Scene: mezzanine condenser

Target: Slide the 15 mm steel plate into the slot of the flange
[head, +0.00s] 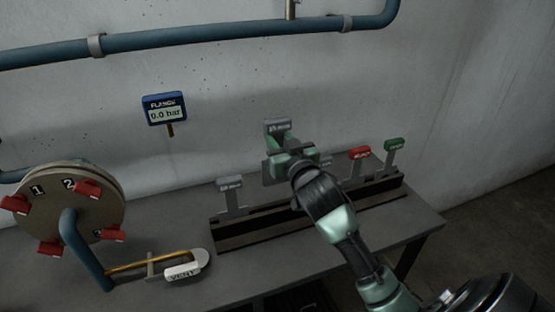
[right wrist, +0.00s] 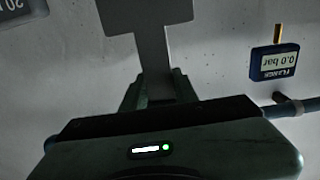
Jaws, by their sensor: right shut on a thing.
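The grey 15 mm steel plate (head: 269,174) has its labelled tag (head: 277,125) at the top. My right gripper (head: 285,150) is shut on it, above the back of the rack. In the right wrist view the fingers (right wrist: 153,88) close on the narrow grey stem (right wrist: 152,50), with a wider grey part beyond them. The gripper and wrist hide part of the plate. The round flange (head: 68,190) is at the left, well apart from the plate, with several red clamps around it and numbers on its face. I cannot make out its slot. My left gripper is not in view.
The long dark rack (head: 232,238) holds a 10 mm plate (head: 230,184), a red-tagged plate (head: 358,153) and a green-tagged plate (head: 395,145). A brass VENT lever (head: 183,271) lies between flange and rack. The wall gauge (head: 164,108) reads 0.0 bar.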

